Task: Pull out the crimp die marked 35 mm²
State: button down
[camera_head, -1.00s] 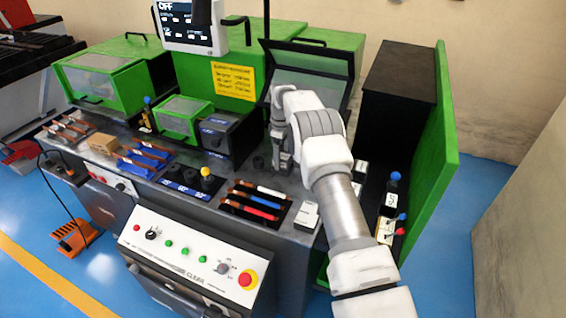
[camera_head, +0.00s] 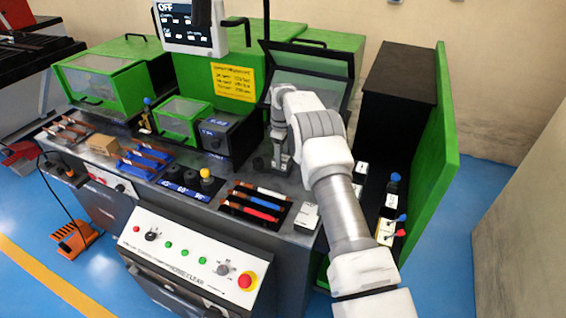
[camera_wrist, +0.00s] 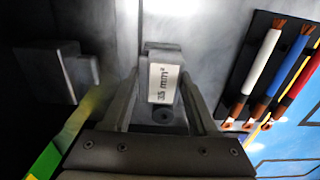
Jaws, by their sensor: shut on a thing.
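The crimp die (camera_wrist: 165,62) is a grey block with a white label reading 35 mm² and a dark round hole below the label. In the wrist view it stands between the two fingers of my gripper (camera_wrist: 162,98), which are shut on its sides. In the head view my gripper (camera_head: 281,151) points down at the machine's worktop, below the raised dark-framed cover. The die cannot be told apart from the gripper there. Whether its lower end is still seated is hidden.
A tray of white, blue and red cables (camera_head: 252,206) lies in front of the gripper, also seen in the wrist view (camera_wrist: 268,68). A grey block (camera_wrist: 55,75) stands left in the wrist view. The green side panel (camera_head: 437,165) bounds the right.

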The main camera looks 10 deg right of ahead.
jog(key=shift+a+r, duration=0.1)
jog(key=shift+r, duration=0.1)
jog(key=shift+r+p, duration=0.75)
jog(key=shift+r, duration=0.65)
jog(key=shift+r+p, duration=1.55)
jog(key=shift+r, duration=1)
